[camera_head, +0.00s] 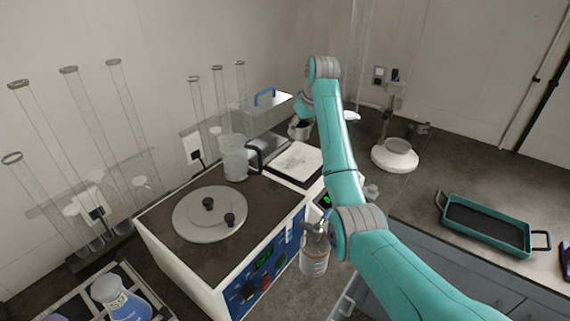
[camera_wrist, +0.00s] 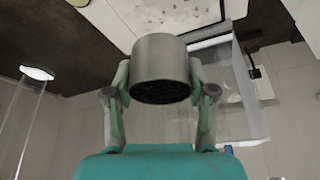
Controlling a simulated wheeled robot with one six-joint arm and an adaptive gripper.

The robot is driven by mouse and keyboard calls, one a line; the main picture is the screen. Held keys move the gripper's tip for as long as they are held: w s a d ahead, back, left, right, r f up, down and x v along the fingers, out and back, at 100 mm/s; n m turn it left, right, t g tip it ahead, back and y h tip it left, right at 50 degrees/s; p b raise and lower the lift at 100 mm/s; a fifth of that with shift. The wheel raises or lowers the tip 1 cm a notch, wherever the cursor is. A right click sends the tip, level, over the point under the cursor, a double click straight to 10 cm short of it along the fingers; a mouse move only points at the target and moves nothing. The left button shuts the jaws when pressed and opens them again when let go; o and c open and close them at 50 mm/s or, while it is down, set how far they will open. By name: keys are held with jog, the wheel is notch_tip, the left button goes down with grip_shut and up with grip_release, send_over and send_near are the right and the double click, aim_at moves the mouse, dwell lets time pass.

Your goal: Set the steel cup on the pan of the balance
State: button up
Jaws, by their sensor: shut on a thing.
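My gripper (camera_wrist: 160,95) is shut on the steel cup (camera_wrist: 160,58), with a finger on each side of it in the wrist view. The cup is a plain grey cylinder with a dark inside. In the head view the cup (camera_head: 299,129) is held in the air behind the balance, partly hidden by my arm. The pan (camera_wrist: 170,12) also shows at the top of the wrist view. I see a gap between cup and pan in the head view.
A clear box-like shield with a blue handle (camera_head: 265,97) is behind. A spray bottle (camera_head: 314,252) stands in front. A teal tray (camera_head: 486,226) lies at right.

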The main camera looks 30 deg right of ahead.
aim_at(303, 139)
jog(key=shift+w+a+f, duration=0.1)
jog(key=shift+w+a, duration=0.05)
jog(key=shift+a, duration=0.1)
notch_tip(303, 139, down, 6)
jog(key=shift+a+r, duration=0.1)
jog(key=shift+a, duration=0.05)
jog(key=shift+f, duration=1.9)
jog(key=shift+f, duration=0.1)
jog(key=o, duration=1.3)
jog(key=shift+c, duration=0.2)
jog(key=v, duration=1.2)
